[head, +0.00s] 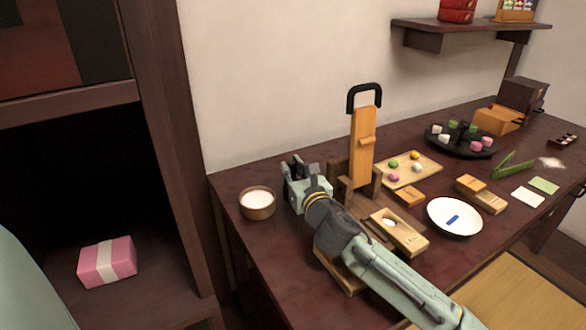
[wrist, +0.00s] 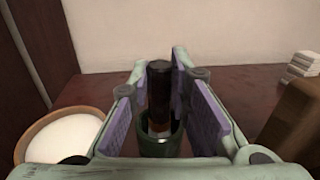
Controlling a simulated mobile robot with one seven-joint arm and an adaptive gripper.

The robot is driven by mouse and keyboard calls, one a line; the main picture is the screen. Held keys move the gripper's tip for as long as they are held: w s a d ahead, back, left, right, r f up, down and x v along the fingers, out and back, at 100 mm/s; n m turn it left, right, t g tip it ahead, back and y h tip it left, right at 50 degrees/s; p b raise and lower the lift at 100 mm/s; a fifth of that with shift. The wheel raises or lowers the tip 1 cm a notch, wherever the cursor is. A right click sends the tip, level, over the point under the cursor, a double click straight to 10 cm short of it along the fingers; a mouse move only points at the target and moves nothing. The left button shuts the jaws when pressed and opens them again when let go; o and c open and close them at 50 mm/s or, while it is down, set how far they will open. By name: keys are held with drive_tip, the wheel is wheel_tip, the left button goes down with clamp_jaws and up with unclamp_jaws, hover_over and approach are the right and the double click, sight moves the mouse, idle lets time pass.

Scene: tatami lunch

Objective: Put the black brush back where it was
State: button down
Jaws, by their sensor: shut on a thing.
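My gripper (head: 303,175) is at the back left of the dark table, between a brown bowl and a wooden stand. In the wrist view its purple-padded fingers stand on both sides of the black brush (wrist: 160,82), and it is shut on it. The brush shows as an upright black cylinder with a brownish band low down. A dark green round piece (wrist: 161,141) surrounds its lower end; I cannot tell whether this is a holder or part of the brush. In the head view the gripper mostly hides the brush.
The brown bowl (head: 257,212) of white stuff is close on the left. The wooden stand (head: 362,150) with a black handle is close on the right. A slotted wooden block (head: 400,236), a white plate (head: 454,232) and a tray of sweets (head: 428,160) lie farther right.

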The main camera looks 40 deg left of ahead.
drive_tip(key=shift+f, duration=0.2)
drive_tip(key=c, duration=1.5)
unclamp_jaws()
drive_tip(key=shift+r, duration=0.1)
drive_tip(key=shift+r, duration=0.15)
drive_tip(key=b+v, duration=0.2)
drive_tip(key=v, duration=1)
